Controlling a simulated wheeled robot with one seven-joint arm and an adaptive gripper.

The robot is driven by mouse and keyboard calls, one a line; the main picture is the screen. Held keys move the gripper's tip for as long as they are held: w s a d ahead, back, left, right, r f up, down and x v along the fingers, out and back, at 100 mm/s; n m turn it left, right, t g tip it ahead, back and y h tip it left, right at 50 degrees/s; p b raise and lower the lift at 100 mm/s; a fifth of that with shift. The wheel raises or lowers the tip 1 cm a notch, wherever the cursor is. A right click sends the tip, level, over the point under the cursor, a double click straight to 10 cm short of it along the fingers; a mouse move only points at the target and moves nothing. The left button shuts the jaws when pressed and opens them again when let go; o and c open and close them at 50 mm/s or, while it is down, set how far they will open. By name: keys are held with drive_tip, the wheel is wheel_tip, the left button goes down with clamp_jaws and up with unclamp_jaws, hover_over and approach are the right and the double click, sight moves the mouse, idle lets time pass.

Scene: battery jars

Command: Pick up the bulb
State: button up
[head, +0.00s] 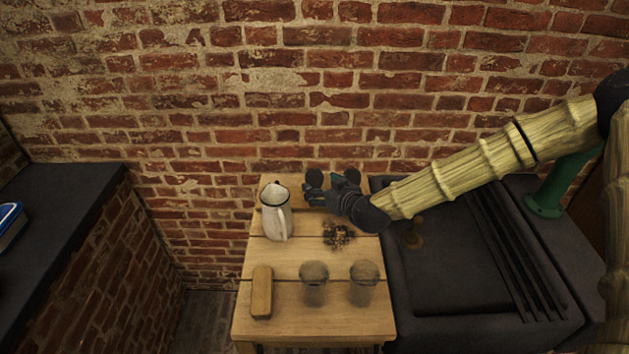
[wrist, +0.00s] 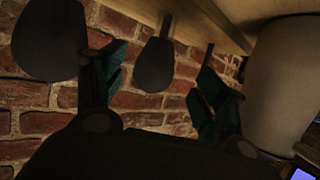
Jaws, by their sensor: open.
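Two dark rounded shapes on thin necks stand at the back of the wooden table; I take the left one (head: 313,179) for the bulb, but cannot be sure. In the wrist view this bulb (wrist: 153,65) shows between my fingers, apart from them and a little beyond. The second dark shape (head: 352,176) is beside my gripper and looms large in the wrist view (wrist: 48,38). My gripper (head: 322,196) is open and empty at the back of the table, its teal-dark fingers spread in the wrist view (wrist: 160,68).
A white jug (head: 277,214) stands close left of my gripper. A pile of small bits (head: 339,235), a wooden block (head: 262,291) and two glass jars (head: 314,284) (head: 363,283) are nearer. A brick wall (head: 250,110) stands behind; a dark bench (head: 460,265) adjoins right.

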sight(319, 182)
drive_tip(key=w, duration=0.1)
drive_tip(key=w+a+p, duration=0.1)
drive_tip(key=shift+w+f, duration=0.2)
drive_tip(key=shift+w, duration=0.15)
drive_tip(key=shift+p+x, duration=0.4)
drive_tip(key=shift+x, duration=0.45)
drive_tip(key=c, duration=0.9)
